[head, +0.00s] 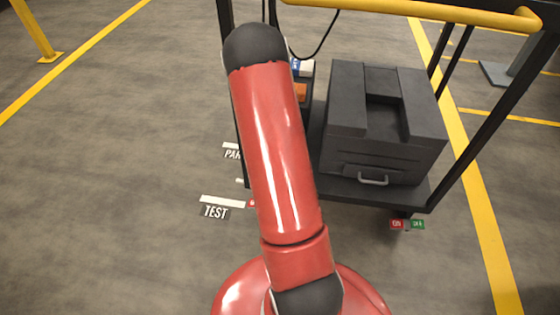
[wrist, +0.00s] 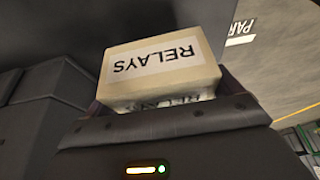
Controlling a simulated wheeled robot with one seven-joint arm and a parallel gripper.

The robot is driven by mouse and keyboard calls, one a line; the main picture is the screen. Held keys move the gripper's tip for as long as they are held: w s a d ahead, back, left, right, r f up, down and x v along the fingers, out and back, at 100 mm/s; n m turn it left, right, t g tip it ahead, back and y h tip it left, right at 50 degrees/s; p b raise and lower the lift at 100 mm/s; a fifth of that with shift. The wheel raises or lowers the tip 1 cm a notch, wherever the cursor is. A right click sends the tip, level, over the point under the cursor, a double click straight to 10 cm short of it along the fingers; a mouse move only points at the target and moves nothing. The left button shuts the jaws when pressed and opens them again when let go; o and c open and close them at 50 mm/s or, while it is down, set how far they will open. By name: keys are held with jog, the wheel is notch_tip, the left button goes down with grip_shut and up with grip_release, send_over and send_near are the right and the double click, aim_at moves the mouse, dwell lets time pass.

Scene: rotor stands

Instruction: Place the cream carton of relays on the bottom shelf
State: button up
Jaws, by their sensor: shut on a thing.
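The cream carton of relays (wrist: 160,68) shows in the wrist view, with a white label reading RELAYS upside down in the picture. My gripper (wrist: 165,118) is shut on it; a dark bolted edge crosses in front of the carton's lower part. Whether the carton touches anything beneath it cannot be told. In the head view my red arm hides the gripper and the carton. The dark trolley's lower shelf (head: 404,194) shows at the right of the arm.
A dark grey toolbox (head: 372,148) fills much of that shelf, and dark grey box shapes (wrist: 45,105) stand left of the carton in the wrist view. An orange item (head: 301,92) sits behind my arm. A yellow handle rail (head: 430,10) crosses above. Open floor lies left.

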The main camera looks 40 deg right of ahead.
jog(key=shift+f+b, duration=0.6)
jog(key=shift+f, duration=1.55)
jog(key=shift+f, duration=0.1)
